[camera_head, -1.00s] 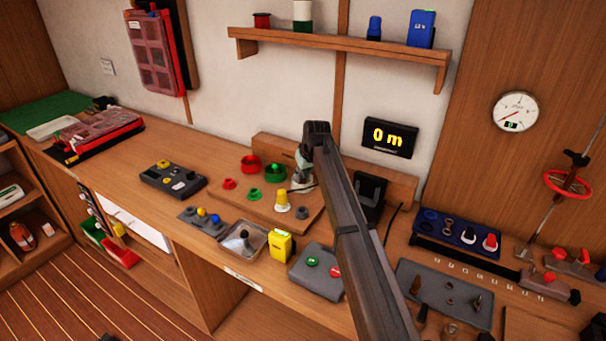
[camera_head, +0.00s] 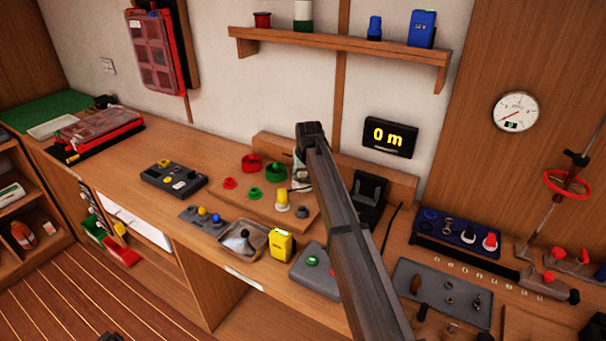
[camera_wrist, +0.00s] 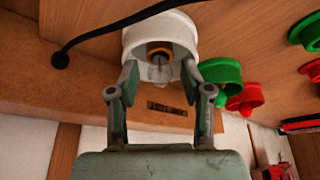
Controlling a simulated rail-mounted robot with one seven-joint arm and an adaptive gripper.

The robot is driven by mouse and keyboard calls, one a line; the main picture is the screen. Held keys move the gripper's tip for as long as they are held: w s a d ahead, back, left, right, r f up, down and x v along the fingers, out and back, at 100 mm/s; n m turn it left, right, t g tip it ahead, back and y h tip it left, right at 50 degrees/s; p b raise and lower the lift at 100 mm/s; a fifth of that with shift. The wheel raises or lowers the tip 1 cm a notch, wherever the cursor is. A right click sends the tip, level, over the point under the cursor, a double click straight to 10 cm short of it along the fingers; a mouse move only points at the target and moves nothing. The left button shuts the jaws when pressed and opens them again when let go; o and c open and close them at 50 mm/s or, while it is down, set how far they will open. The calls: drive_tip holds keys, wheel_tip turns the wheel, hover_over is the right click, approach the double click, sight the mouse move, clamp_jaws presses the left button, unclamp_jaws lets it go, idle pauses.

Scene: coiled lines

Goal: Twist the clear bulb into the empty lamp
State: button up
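My gripper (camera_wrist: 160,68) is at a white, cup-shaped lamp (camera_wrist: 134,40) in the wrist view. Inside the cup is a brass-coloured ring, and a clear, glassy shape that looks like the clear bulb (camera_wrist: 158,72) sits between my two fingers, in line with the ring. The fingers stand apart on both sides of it, near the cup's rim. I cannot tell whether they touch the glass or how far it is seated. In the head view, my arm and gripper (camera_head: 299,180) hide most of this lamp at the back of the wooden board.
A green lamp (camera_wrist: 220,72) and a red one (camera_wrist: 245,98) stand beside the white lamp. A yellow-topped fitting (camera_head: 282,197) and a grey knob (camera_head: 302,211) are close by. A tray (camera_head: 262,232) holds a grey, bulb-like piece.

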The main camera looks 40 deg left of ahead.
drive_tip(key=shift+r, duration=0.1)
drive_tip(key=v, duration=1.1)
drive_tip(key=shift+r, duration=0.4)
drive_tip(key=shift+s, duration=0.2)
